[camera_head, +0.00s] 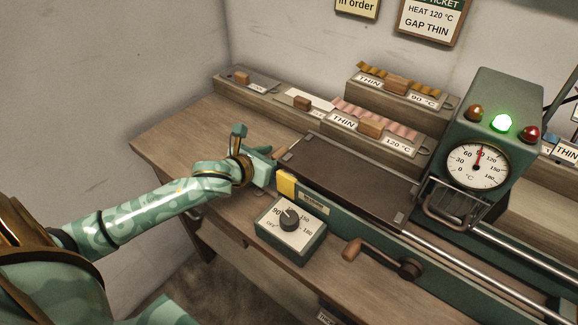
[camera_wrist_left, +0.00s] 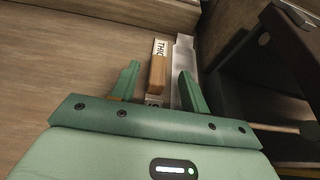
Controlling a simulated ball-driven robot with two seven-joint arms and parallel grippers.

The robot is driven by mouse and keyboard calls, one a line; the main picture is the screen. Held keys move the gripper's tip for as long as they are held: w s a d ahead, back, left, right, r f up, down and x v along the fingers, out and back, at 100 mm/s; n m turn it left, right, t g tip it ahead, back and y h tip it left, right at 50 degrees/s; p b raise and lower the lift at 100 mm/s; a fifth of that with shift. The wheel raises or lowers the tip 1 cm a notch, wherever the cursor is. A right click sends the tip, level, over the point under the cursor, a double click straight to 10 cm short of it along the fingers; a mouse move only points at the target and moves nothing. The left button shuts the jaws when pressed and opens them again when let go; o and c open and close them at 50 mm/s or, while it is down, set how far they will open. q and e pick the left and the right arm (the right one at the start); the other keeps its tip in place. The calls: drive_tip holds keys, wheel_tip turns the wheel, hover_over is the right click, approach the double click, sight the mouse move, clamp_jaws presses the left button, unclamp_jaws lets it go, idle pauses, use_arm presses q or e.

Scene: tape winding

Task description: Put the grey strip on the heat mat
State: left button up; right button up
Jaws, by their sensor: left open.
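My left gripper (camera_head: 272,160) is open near the left end of the dark brown heat mat (camera_head: 345,180). In the left wrist view its fingers (camera_wrist_left: 158,88) stand on either side of a wooden block (camera_wrist_left: 157,75) with a label beginning "THIC". A pale grey strip (camera_wrist_left: 184,65) lies alongside the block, towards the right finger. Contact with the fingers is not clear. In the head view a grey piece with a wooden block (camera_head: 265,84) lies on the back left ledge. I cannot tell which piece there is the one in the wrist view. My right gripper is not in view.
A dial box (camera_head: 291,222) stands in front of the mat, with a crank (camera_head: 385,258) to its right. A gauge housing (camera_head: 478,160) with a lit green lamp stands at the mat's right. Copper (camera_head: 390,127) and golden (camera_head: 420,90) strips lie on ledges behind. The left table is clear.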

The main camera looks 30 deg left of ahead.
sight(278, 154)
use_arm(q)
drive_tip(key=x, duration=0.1)
drive_tip(key=b+x, duration=0.1)
drive_tip(key=x, duration=0.1)
drive_tip(key=shift+a+f, duration=0.1)
drive_tip(key=shift+f, duration=0.25)
drive_tip(key=shift+w, duration=0.15)
drive_tip(key=shift+r, duration=0.2)
clamp_jaws()
